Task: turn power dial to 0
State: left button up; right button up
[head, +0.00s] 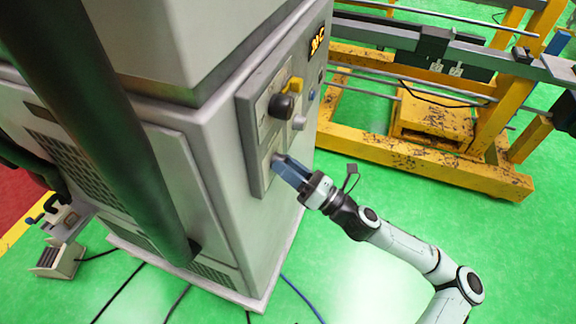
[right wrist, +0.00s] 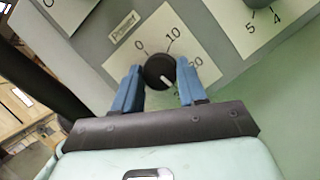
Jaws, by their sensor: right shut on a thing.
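The power dial (right wrist: 159,72) is a round black knob on a pale plate marked "Power" in the right wrist view. Its white pointer aims down and to the right, away from the 0 mark at the upper left and near the partly hidden higher numbers. My right gripper (right wrist: 159,67) is shut on the dial, one blue finger on each side. In the head view, the right gripper (head: 283,164) reaches the lower part of the control panel (head: 249,125), and its fingers hide the dial. My left gripper is not in view.
The grey machine cabinet (head: 215,150) fills the middle of the head view. Above the dial is another black knob (head: 281,106) with a yellow part. A yellow frame (head: 430,165) with rails stands at the right. Cables lie on the green floor (head: 360,280).

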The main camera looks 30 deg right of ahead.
jog(key=n+g+y+p, duration=0.1)
jog(key=n+g+y, duration=0.1)
jog(key=n, duration=0.6)
jog(key=n+g+y+p, duration=0.1)
jog(key=n+g, duration=0.3)
jog(key=n, duration=0.4)
jog(key=n+g+y+p, duration=0.2)
jog(key=n+g+y, duration=0.1)
jog(key=n, duration=0.6)
jog(key=shift+w+d+r+y, duration=0.2)
jog(key=shift+w+d+y, duration=0.2)
jog(key=shift+y, duration=0.2)
jog(key=n+g, duration=0.1)
jog(key=n, duration=0.1)
jog(key=n+p, duration=0.1)
jog(key=n, duration=0.2)
jog(key=shift+r+g+h, duration=0.1)
jog(key=shift+g+h, duration=0.3)
jog(key=n+h, duration=0.1)
jog(key=n, duration=0.2)
jog(key=shift+r+g, duration=0.1)
jog(key=shift+g, duration=0.2)
jog(key=n+h, duration=0.2)
jog(key=n, duration=0.2)
jog(key=shift+s+r, duration=0.1)
jog(key=shift+a+n+h, duration=0.1)
jog(key=shift+n+h, duration=0.7)
jog(key=shift+n, duration=0.6)
